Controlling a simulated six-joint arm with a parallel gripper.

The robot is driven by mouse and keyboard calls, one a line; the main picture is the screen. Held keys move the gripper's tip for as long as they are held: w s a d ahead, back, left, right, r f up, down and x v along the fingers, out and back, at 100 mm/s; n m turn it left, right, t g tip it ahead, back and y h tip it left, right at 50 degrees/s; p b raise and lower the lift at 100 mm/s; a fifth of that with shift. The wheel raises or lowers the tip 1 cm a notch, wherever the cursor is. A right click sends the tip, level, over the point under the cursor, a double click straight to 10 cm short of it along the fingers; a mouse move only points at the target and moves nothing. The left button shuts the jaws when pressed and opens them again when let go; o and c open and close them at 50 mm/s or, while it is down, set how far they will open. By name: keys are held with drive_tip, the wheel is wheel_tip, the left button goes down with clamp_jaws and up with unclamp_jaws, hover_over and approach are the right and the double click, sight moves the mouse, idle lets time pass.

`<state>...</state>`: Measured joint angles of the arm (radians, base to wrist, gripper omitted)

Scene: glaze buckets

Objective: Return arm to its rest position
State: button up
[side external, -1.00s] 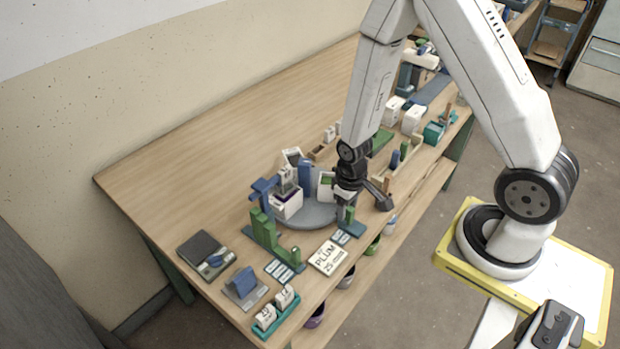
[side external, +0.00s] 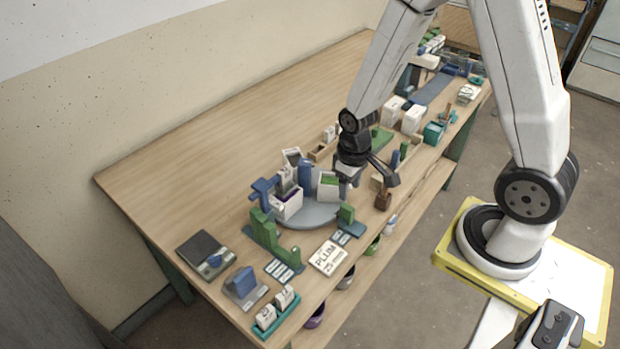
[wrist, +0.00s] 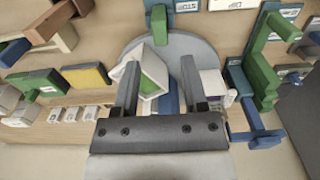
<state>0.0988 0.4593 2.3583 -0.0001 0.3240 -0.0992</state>
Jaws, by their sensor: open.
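My gripper (side external: 346,174) is above the back right part of a round grey turntable (side external: 310,216). In the wrist view my gripper (wrist: 160,72) has its two fingers well apart. A white square bucket with green inside (wrist: 150,72) shows beside the left finger, below the gripper; it also stands on the turntable in the side view (side external: 328,188). A white bucket with a dark purple inside (side external: 287,208) stands at the turntable's left, with a grey and white piece above it. Nothing is seen held between the fingers.
A blue upright block (side external: 305,176) stands on the turntable. Green and blue stands (side external: 270,236), a PLUM card (side external: 328,258) and a teal tray (side external: 276,314) are in front. White boxes (side external: 413,119) and wooden bins lie to the right. The table's back left (side external: 220,140) is clear.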

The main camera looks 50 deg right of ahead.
drive_tip(key=shift+r, duration=0.1)
drive_tip(key=s+a+r+t, duration=0.2)
drive_tip(key=a+r, duration=0.1)
drive_tip(key=r, duration=0.6)
drive_tip(key=shift+r+t, duration=0.2)
drive_tip(key=shift+t, duration=0.1)
idle(0.5)
